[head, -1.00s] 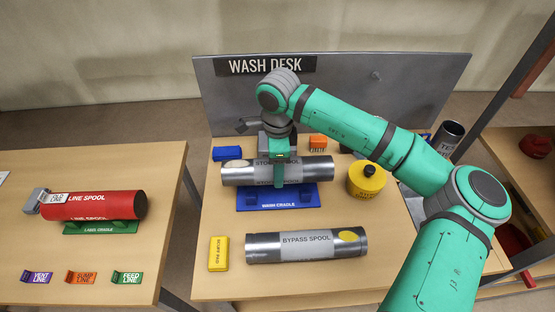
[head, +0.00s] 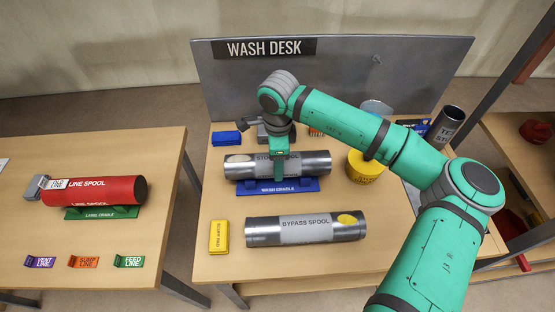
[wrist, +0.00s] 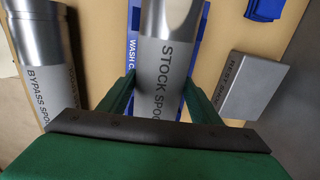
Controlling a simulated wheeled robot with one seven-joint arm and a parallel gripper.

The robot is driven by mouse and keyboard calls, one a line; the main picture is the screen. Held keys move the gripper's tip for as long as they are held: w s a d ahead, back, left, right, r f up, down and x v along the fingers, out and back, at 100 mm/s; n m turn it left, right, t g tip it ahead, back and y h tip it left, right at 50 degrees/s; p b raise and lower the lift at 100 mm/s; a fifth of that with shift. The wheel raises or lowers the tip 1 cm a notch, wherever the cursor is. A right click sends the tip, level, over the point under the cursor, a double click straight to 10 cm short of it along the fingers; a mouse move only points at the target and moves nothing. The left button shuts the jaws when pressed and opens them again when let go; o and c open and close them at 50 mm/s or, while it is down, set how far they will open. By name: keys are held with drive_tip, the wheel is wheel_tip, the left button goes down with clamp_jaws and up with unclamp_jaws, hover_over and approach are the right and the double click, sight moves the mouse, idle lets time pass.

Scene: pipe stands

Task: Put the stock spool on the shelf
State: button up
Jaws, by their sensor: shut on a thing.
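The stock spool (head: 316,165) is a steel pipe with a grey label, lying level at the blue wash cradle (head: 300,187) on the wash desk. I cannot tell whether it rests in the cradle or hangs just above it. My gripper (head: 279,172) comes down from above and is shut on the spool's middle. In the wrist view, the green fingers of my gripper (wrist: 157,95) stand on either side of the spool (wrist: 168,55). A shelf rack (head: 528,150) shows partly at the right edge; my arm crosses in front of the area beside it.
The bypass spool (head: 345,228) lies in front, with a yellow pad (head: 220,237) to its left. A yellow canister (head: 362,170) and an upright steel pipe (head: 448,124) stand to the right. A left table holds the red line spool (head: 120,191).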

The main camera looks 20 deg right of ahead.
drive_tip(key=shift+w+a+f, duration=0.1)
idle(0.4)
drive_tip(key=o, duration=1.3)
drive_tip(key=shift+o, duration=0.9)
drive_tip(key=o, duration=0.4)
drive_tip(key=shift+o, duration=0.2)
drive_tip(key=shift+f, duration=0.1)
drive_tip(key=shift+r, duration=3.6)
